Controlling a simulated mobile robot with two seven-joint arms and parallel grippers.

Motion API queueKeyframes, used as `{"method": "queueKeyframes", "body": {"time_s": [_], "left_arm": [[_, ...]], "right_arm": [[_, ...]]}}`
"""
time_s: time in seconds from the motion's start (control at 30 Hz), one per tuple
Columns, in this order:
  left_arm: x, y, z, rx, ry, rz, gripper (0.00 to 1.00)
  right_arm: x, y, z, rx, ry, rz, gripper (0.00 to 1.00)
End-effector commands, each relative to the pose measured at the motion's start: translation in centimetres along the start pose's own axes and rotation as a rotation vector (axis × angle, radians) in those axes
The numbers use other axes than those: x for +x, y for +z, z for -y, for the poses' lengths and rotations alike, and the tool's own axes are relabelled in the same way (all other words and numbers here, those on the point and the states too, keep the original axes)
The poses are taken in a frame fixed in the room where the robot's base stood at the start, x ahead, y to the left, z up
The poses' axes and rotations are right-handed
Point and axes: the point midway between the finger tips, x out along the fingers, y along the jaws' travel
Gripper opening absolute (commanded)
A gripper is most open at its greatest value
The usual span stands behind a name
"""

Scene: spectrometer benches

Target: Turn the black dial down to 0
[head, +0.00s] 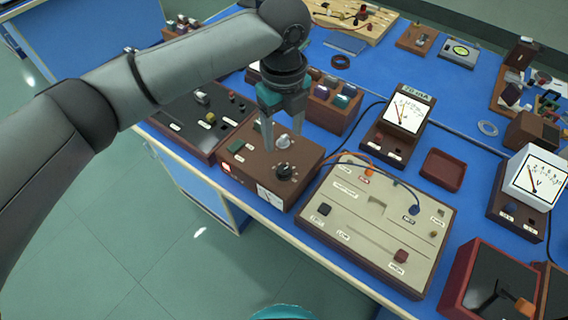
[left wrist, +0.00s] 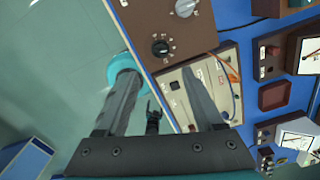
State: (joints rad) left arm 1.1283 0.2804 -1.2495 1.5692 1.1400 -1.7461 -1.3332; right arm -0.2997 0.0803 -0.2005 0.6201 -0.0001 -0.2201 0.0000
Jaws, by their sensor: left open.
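The black dial (head: 285,171) sits on the front part of a brown box's (head: 242,160) top, near the bench's front edge. It also shows in the left wrist view (left wrist: 160,47), ringed by small white marks; its setting is too small to read. A silver knob (head: 283,142) stands just behind it on the same box. My left gripper (head: 283,140) points down over the brown box with its fingers spread and nothing between them. It is above and behind the black dial, apart from it. In the left wrist view its two fingers (left wrist: 163,88) are apart below the dial.
A beige circuit board (head: 335,205) with orange and blue leads is right of the box. A dark panel (head: 205,115) is at its left and a compartment box (head: 330,105) behind. Meters (head: 405,115) stand farther right. Open floor (head: 180,255) lies in front of the bench.

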Motion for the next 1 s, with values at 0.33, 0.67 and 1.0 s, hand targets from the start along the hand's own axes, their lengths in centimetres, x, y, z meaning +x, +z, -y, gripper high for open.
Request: {"method": "queueKeyframes", "body": {"time_s": [0.33, 0.67, 1.0], "left_arm": [[7.8, -0.1, 0.0, -0.002, 0.002, -0.001, 0.69], [11.6, -0.1, 0.0, -0.001, -0.001, 0.000, 0.69], [11.8, -0.1, 0.0, -0.001, -0.001, 0.000, 0.67]], "right_arm": [[1.1, 0.1, 0.0, 0.000, 0.000, -0.001, 0.84], [1.6, 0.1, 0.0, 0.000, 0.001, -0.001, 0.84], [1.6, 0.1, 0.0, 0.000, 0.001, 0.000, 0.84]]}}
